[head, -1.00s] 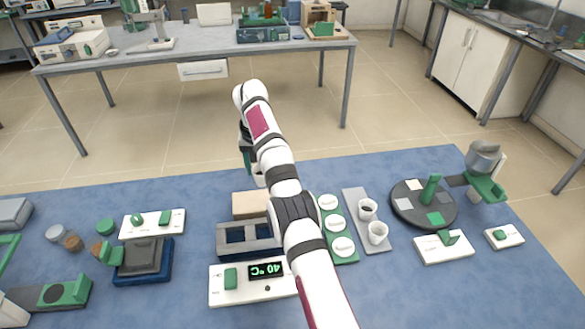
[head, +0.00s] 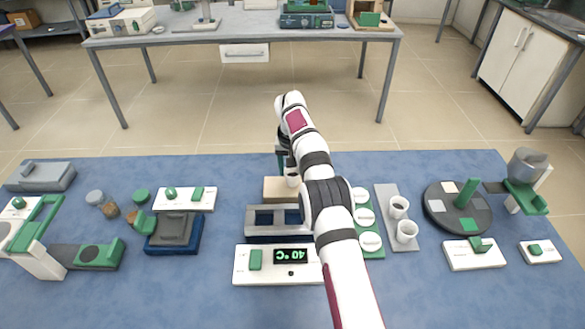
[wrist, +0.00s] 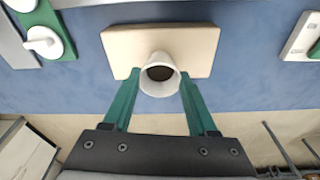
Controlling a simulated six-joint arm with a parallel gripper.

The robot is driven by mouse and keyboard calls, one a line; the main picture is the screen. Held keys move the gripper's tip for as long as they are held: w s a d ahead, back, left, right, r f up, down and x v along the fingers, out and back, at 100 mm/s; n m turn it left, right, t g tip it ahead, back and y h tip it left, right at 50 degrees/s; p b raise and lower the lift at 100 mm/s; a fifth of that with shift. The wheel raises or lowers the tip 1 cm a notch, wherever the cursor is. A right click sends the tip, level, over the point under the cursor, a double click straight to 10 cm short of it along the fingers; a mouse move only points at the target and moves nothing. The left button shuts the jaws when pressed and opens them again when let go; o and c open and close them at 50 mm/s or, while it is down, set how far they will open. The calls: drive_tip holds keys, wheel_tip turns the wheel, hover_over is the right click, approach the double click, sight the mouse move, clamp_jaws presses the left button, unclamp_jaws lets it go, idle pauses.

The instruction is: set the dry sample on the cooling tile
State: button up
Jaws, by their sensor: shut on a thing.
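My gripper (wrist: 160,95) has two green fingers shut on a white cup (wrist: 155,88) with dark contents. The cup also shows in the head view (head: 292,180), partly hidden by my arm. The cooling tile looks like a pale beige block (wrist: 190,42), lying behind the furnace in the head view (head: 274,190). In the wrist view the cup overlaps the tile's edge on my gripper's side, about the middle of that edge. I cannot tell whether the cup touches the tile.
To the right are a green strip with white lids (head: 370,242), a grey tray (head: 385,190) holding two white cups, and a dark round plate (head: 440,215). Blue mat lies bare left of the tile.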

drive_tip(key=shift+f, duration=0.35)
drive_tip(key=shift+f, duration=0.15)
drive_tip(key=o, duration=1.5)
drive_tip(key=shift+o, duration=0.2)
drive_tip(key=s+d+r+m+g, duration=0.1)
drive_tip(key=s+d+r, duration=0.1)
drive_tip(key=s+r, duration=0.7)
drive_tip(key=s+d+r+m, duration=0.1)
drive_tip(key=s+d+r, duration=0.1)
drive_tip(key=s+r, duration=0.7)
drive_tip(key=s+f+m+g+y, duration=0.1)
drive_tip(key=s+f+m+y, duration=0.1)
drive_tip(key=s, duration=2.7)
drive_tip(key=shift+s+d+f, duration=0.2)
drive_tip(key=shift+d+f, duration=0.1)
drive_tip(key=shift+f, duration=0.35)
